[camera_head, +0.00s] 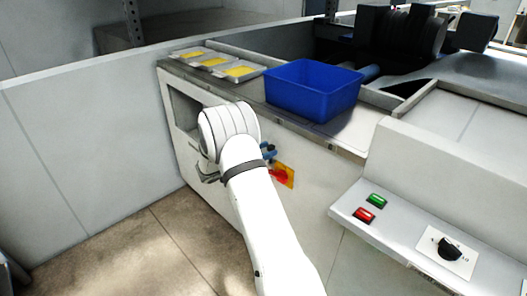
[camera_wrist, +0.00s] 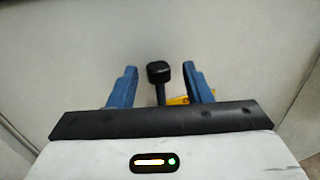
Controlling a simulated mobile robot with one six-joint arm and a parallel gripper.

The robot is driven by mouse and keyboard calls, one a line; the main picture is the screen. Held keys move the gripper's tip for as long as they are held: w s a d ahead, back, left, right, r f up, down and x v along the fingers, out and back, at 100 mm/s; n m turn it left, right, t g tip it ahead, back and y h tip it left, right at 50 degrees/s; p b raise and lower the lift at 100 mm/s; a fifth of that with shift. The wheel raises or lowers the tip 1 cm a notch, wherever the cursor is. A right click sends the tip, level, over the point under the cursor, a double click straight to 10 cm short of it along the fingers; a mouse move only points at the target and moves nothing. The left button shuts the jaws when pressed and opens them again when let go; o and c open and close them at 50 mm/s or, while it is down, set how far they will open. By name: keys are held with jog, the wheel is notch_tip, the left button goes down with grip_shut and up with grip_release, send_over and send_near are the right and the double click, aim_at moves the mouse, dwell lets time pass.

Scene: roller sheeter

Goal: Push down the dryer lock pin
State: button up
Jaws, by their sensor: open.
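A black pin with a blocky head and a thin stem, which looks like the dryer lock pin (camera_wrist: 159,73), stands out in front of a pale panel in the wrist view. My gripper (camera_wrist: 158,88) is open, with one blue finger on each side of the pin. Gaps show between the pin and both fingers, and nothing is gripped. The stem's lower part is hidden behind my dark gripper body. In the head view my gripper (camera_head: 268,152) is mostly hidden by my white arm at the machine's front panel, and the pin cannot be made out there.
A red rotary switch on a yellow plate (camera_head: 287,176) is close to my gripper. A blue bin (camera_head: 311,92) and trays with yellow contents (camera_head: 212,62) sit on the machine top. A console with green (camera_head: 376,201) and red buttons (camera_head: 364,215) stands right. The floor at left is clear.

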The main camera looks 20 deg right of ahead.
jog(key=shift+c, duration=0.6)
grip_shut()
jog(key=shift+f, duration=0.1)
notch_tip(320, 180, down, 6)
jog(key=b, duration=0.2)
jog(key=shift+b, duration=0.3)
jog(key=shift+s, duration=0.1)
